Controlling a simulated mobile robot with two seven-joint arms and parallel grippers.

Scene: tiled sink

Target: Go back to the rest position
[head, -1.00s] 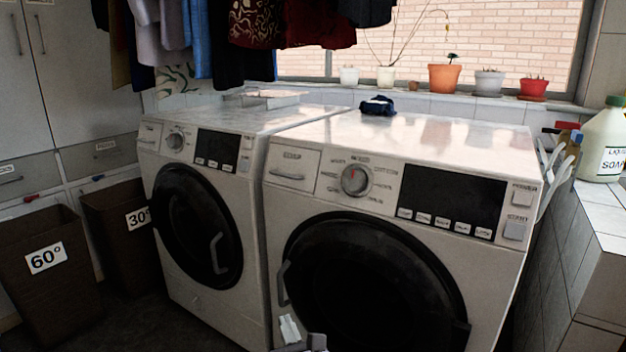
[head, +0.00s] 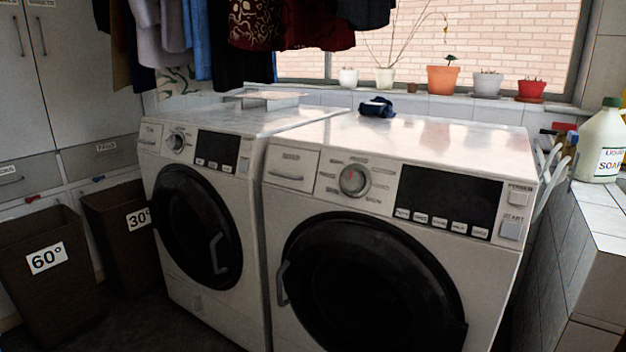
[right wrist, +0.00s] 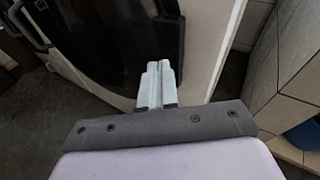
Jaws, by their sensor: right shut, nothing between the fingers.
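My right gripper (right wrist: 157,85) shows in the right wrist view, with its two pale fingers pressed together and nothing between them. It points toward the lower front of a white machine (right wrist: 222,35) with a dark door, apart from it as far as I can tell. In the head view neither gripper shows. There, two white front-loading machines stand side by side, the left one (head: 262,150) and the right one (head: 282,225), both with their round black doors shut.
Brown baskets marked 60° (head: 40,285) and 30° (head: 110,205) stand at the left. A tiled counter (head: 600,215) with a soap bottle (head: 602,145) is at the right. A dark blue cloth (head: 377,107) lies on top of the machines. Clothes (head: 245,40) hang above.

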